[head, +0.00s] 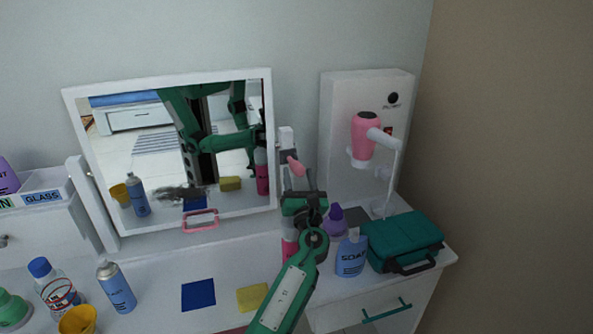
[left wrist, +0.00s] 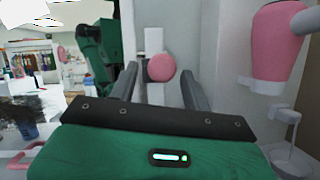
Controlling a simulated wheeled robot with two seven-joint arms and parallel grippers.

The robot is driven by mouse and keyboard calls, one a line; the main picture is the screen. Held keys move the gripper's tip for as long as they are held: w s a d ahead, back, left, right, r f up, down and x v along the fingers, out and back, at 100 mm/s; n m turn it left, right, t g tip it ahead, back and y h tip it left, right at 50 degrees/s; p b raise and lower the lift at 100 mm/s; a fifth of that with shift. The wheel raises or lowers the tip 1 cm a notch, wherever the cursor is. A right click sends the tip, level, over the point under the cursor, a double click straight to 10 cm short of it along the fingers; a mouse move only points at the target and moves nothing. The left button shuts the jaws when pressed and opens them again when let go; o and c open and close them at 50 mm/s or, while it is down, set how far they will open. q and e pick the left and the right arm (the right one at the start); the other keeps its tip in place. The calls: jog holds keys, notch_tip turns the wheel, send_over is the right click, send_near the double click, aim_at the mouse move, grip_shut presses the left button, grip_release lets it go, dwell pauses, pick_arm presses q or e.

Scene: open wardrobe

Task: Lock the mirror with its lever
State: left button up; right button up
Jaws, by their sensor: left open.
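The mirror (head: 165,150) has a white frame and stands on the white dresser top, with a pink handle (head: 200,221) at its lower edge. Its lever (head: 295,166) is pink and sits on a white post just right of the frame. In the left wrist view the lever's round pink end (left wrist: 161,67) shows ahead, between the two finger lines. My left gripper (head: 298,180) is open, right at the lever, its fingers to either side of it as seen from the wrist. I cannot tell whether they touch it. My right gripper does not show directly.
A pink hair dryer (head: 365,138) hangs on a white panel at right. Below stand a soap bottle (head: 352,254), a purple bottle (head: 335,220) and a teal case (head: 403,240).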

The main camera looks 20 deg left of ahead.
aim_at(296, 162)
pick_arm(q)
jog(key=shift+x, duration=2.2)
jog(key=shift+r, duration=0.1)
grip_shut()
